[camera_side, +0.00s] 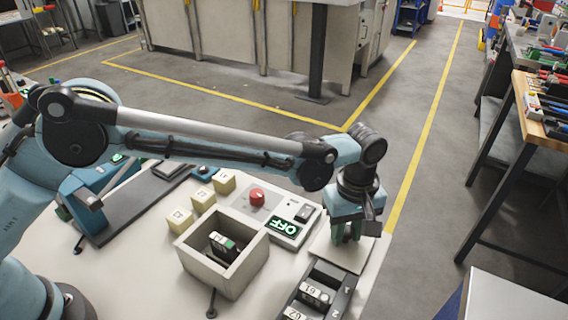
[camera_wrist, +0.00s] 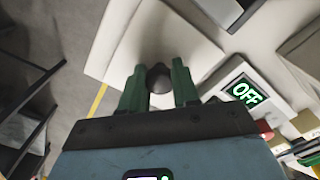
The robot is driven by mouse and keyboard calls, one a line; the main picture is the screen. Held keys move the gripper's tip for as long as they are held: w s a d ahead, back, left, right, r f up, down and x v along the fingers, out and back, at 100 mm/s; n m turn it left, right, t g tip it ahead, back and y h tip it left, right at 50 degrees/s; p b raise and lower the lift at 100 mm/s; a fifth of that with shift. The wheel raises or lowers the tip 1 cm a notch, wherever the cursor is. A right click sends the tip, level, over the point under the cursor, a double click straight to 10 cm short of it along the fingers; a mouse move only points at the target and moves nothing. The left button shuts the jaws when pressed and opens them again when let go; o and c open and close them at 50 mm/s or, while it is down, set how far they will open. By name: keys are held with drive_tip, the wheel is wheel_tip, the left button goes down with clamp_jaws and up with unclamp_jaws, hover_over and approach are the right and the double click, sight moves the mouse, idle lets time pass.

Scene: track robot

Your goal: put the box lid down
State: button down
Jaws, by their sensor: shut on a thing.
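The box lid (camera_side: 337,254) is a pale square plate near the right edge of the white table. My gripper (camera_side: 348,232) is above it, pointing down. In the wrist view, the green fingers of my gripper (camera_wrist: 159,84) are on either side of the dark round knob (camera_wrist: 160,78) of the lid (camera_wrist: 125,55), shut on it. The lid looks roughly level; I cannot tell whether its underside touches the table.
An OFF display panel (camera_side: 285,229) lies between the box and the lid. A dark tray (camera_side: 340,290) with numbered blocks is close in front of the lid. A red button (camera_side: 257,197) and several cream blocks (camera_side: 203,200) stand behind the box. The table edge is close on the right.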

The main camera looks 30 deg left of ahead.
sight(347, 229)
drive_tip(key=shift+f, duration=0.15)
drive_tip(key=c, duration=0.8)
unclamp_jaws()
wheel_tip(347, 229, up, 12)
drive_tip(key=a+r+m+t, duration=0.1)
drive_tip(key=a+r, duration=0.1)
drive_tip(key=a, duration=0.3)
drive_tip(key=a+r+m, duration=0.1)
drive_tip(key=a+r, duration=0.2)
drive_tip(key=a, duration=0.1)
drive_tip(key=s+a+f+m+t, duration=0.1)
drive_tip(key=s+a+m+t, duration=0.1)
drive_tip(key=s+a, duration=0.2)
drive_tip(key=s+a+f+m+t, duration=0.2)
drive_tip(key=s+a, duration=0.3)
drive_tip(key=a, duration=0.6)
drive_tip(key=s+a+f+m+t, duration=0.1)
drive_tip(key=s+a+m+t, duration=0.1)
drive_tip(key=a, duration=0.6)
drive_tip(key=shift+s+f+m, duration=0.2)
drive_tip(key=shift+s+m, duration=0.3)
drive_tip(key=shift+s, duration=0.8)
